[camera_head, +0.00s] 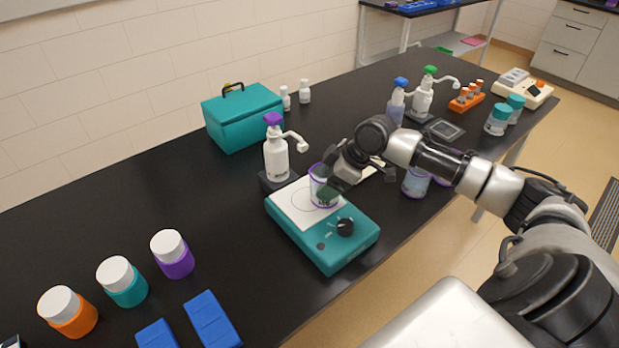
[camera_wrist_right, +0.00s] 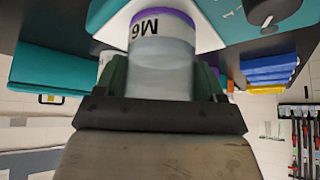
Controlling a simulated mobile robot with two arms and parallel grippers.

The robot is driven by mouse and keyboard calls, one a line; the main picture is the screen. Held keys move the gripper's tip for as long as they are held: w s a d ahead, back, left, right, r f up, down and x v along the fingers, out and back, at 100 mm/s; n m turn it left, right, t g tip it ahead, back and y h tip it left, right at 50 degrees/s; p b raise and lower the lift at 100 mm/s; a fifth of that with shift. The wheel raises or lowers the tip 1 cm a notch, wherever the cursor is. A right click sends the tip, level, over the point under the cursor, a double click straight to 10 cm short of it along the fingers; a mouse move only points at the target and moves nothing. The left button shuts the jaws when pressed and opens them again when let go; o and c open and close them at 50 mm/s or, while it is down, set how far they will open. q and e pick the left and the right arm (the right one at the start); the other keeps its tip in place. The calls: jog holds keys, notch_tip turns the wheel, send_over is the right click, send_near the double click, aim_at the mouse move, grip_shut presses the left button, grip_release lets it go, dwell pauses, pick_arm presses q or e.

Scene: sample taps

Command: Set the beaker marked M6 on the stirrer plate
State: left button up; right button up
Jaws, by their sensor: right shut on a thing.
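The beaker marked M6 (camera_head: 319,184) is clear with a purple rim; its label reads upside down in the wrist view (camera_wrist_right: 146,29). My right gripper (camera_head: 331,187) is shut on it, with a finger on each side in the wrist view (camera_wrist_right: 160,85). The stirrer plate (camera_head: 318,248) is teal with a white top, a ring marking and a black knob. The beaker is upright over the right rear part of the white top, right of the ring's middle. I cannot tell whether its base touches. My left gripper is not in view.
A white pump bottle (camera_head: 276,158) stands just behind the plate, near a teal case (camera_head: 243,118). Another vessel (camera_head: 416,182) stands right, under my arm. Several lidded jars (camera_head: 172,254) and blue blocks (camera_head: 212,318) are at front left. The bench left of the plate is clear.

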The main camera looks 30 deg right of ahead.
aim_at(310, 199)
jog(key=w+a+p, duration=0.1)
jog(key=w+a, duration=0.1)
jog(key=a, duration=0.1)
jog(key=shift+w+r, duration=0.1)
jog(key=shift+w, duration=0.25)
jog(key=shift+w+a, duration=0.15)
jog(key=shift+f+p, duration=0.3)
jog(key=shift+p, duration=0.1)
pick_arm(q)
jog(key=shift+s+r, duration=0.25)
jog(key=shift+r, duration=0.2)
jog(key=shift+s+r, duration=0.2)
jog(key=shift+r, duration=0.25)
pick_arm(e)
jog(key=shift+f, duration=0.1)
jog(key=o, duration=1)
pick_arm(q)
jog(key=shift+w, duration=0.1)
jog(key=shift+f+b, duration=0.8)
jog(key=shift+b, duration=0.05)
pick_arm(e)
jog(key=v, duration=1.2)
